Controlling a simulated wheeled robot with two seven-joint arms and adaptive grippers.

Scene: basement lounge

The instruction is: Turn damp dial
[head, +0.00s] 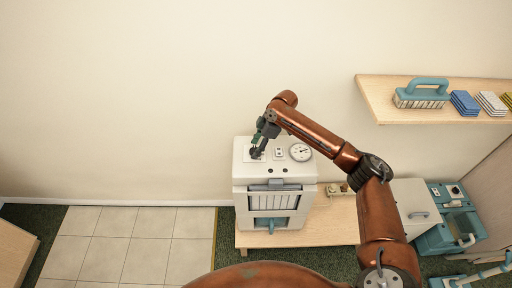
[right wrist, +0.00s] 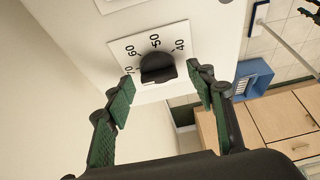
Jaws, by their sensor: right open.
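The damp dial is a black knob (right wrist: 157,68) on a white plate marked with numbers such as 40, 50, 60 and 70. In the right wrist view it sits between and just beyond the fingertips of my right gripper (right wrist: 160,85), which is open with green pads. The fingers look apart from the knob. In the head view my right gripper (head: 261,142) is at the top left of the white dehumidifier-like machine (head: 243,182) and largely hides the knob. My left gripper is not in view.
The machine also has a round gauge (head: 300,152) and a small switch plate (head: 279,154). It stands on a low wooden bench (head: 320,232). A wall shelf (head: 385,105) holds a teal-handled tool (head: 422,94). Tiled floor (head: 120,240) at left is clear.

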